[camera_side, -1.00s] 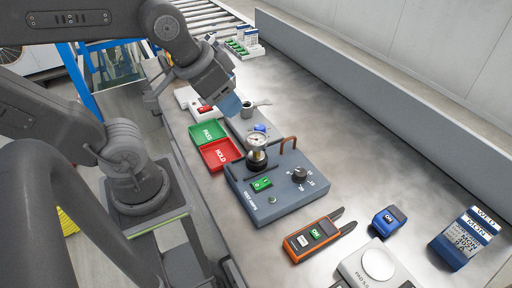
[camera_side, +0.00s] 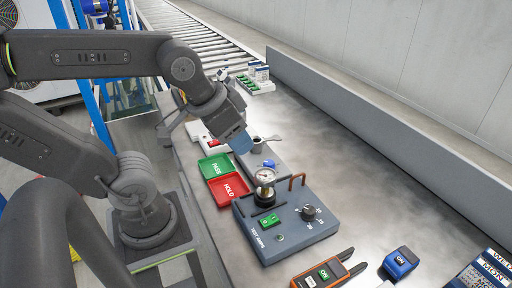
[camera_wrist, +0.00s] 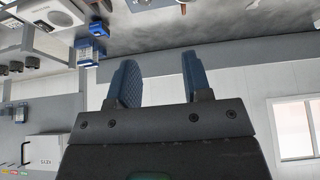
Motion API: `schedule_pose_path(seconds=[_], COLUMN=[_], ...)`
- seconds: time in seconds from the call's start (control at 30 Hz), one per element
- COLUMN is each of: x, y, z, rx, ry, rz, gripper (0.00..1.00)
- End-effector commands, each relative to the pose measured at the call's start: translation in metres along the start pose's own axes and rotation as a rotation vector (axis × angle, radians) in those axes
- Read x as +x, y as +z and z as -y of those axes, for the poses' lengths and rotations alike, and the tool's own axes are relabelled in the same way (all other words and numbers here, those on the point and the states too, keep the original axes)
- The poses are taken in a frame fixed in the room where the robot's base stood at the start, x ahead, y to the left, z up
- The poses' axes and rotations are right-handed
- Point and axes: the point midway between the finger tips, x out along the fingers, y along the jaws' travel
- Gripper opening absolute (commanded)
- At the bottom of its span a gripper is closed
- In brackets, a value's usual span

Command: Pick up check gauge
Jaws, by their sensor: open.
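A round white-faced dial gauge (camera_side: 265,177), which looks like the check gauge, stands upright on the dark fitting of the blue-grey test pump box (camera_side: 285,247) in the side view. My gripper (camera_side: 241,145), with blue fingers, hangs above and beyond the gauge, apart from it, near the green tray. In the wrist view my gripper (camera_wrist: 158,68) has its two blue fingers spread with nothing between them. The gauge is not clearly seen in the wrist view.
A green PASS tray (camera_side: 214,166) and red HOLD tray (camera_side: 229,190) lie left of the box. A copper-coloured bent pipe (camera_side: 297,179) rises beside the gauge. An orange meter (camera_side: 325,274) and blue device (camera_side: 400,262) lie in front.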

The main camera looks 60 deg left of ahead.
Motion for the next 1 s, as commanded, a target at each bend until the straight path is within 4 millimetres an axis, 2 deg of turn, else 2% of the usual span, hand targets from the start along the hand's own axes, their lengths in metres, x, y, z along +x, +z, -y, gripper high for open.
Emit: schedule_pose_path(seconds=[0.07, 0.43, 0.73, 0.87, 1.0], x=[0.0, 0.0, 0.002, 0.012, 0.035], y=[0.0, 0.0, -0.002, -0.01, -0.025], z=[0.0, 0.0, 0.001, 0.006, 0.018], rx=[0.0, 0.0, -0.028, -0.202, -0.566], ry=[0.0, 0.0, -0.002, -0.019, -0.076], rz=[0.0, 0.0, 0.01, 0.07, 0.181], gripper=[0.53, 0.89, 0.9, 0.9, 0.9])
